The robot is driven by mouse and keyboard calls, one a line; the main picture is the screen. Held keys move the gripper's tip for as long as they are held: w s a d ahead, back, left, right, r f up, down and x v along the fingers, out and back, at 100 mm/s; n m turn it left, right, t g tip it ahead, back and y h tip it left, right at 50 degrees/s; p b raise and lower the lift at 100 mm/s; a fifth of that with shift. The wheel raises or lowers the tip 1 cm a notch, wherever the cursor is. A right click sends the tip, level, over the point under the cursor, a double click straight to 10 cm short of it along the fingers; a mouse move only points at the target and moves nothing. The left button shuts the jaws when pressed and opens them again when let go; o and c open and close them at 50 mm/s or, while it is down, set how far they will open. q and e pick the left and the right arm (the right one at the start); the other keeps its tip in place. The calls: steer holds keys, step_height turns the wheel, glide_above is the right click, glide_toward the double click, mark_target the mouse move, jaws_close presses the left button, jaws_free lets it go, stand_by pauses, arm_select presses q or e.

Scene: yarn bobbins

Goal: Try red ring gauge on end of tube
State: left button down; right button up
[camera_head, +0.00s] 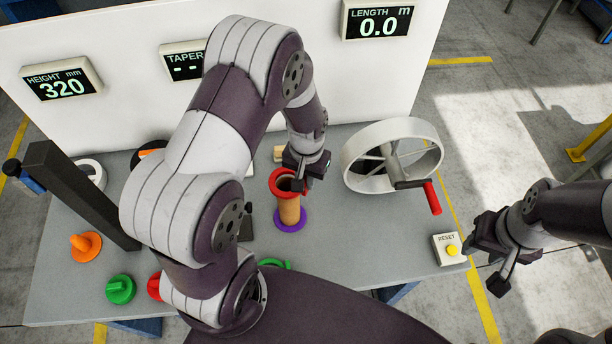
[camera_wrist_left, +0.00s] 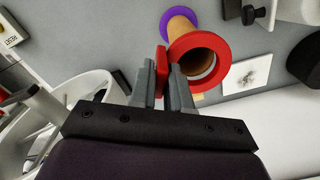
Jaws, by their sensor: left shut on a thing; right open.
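My left gripper (camera_head: 306,178) is shut on the red ring gauge (camera_head: 277,190), gripping its flat tab. A tan tube (camera_head: 289,211) stands upright on the table with a purple ring (camera_head: 290,225) around its foot. The gauge is at the tube's upper end. In the left wrist view the gauge (camera_wrist_left: 221,56) lines up with the tube (camera_wrist_left: 183,27), and tan shows through its opening. I cannot tell whether it is around the end or just above it. The purple ring (camera_wrist_left: 166,24) shows behind. My right gripper (camera_head: 490,255) is open and empty, off the table's right edge.
A white wheel with a red-handled crank (camera_head: 432,197) stands right of the tube. A reset box (camera_head: 449,249) sits at the right edge. Orange (camera_head: 86,246) and green (camera_head: 120,289) pieces and a dark post (camera_head: 80,195) are at left. The displays read height 320 and length 0.0.

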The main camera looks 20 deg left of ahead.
arm_select(q)
steer(key=shift+f+b, duration=0.45)
steer(key=shift+f, duration=0.15)
stand_by(0.6)
steer(key=shift+r, duration=0.15)
stand_by(0.6)
steer(key=shift+r+p, duration=3.1)
steer(key=shift+r, duration=0.35)
steer(key=shift+f+b, duration=2.25)
steer(key=shift+f, duration=0.75)
steer(key=shift+f+b, duration=0.45)
steer(key=shift+f, duration=0.15)
steer(key=shift+r, duration=0.15)
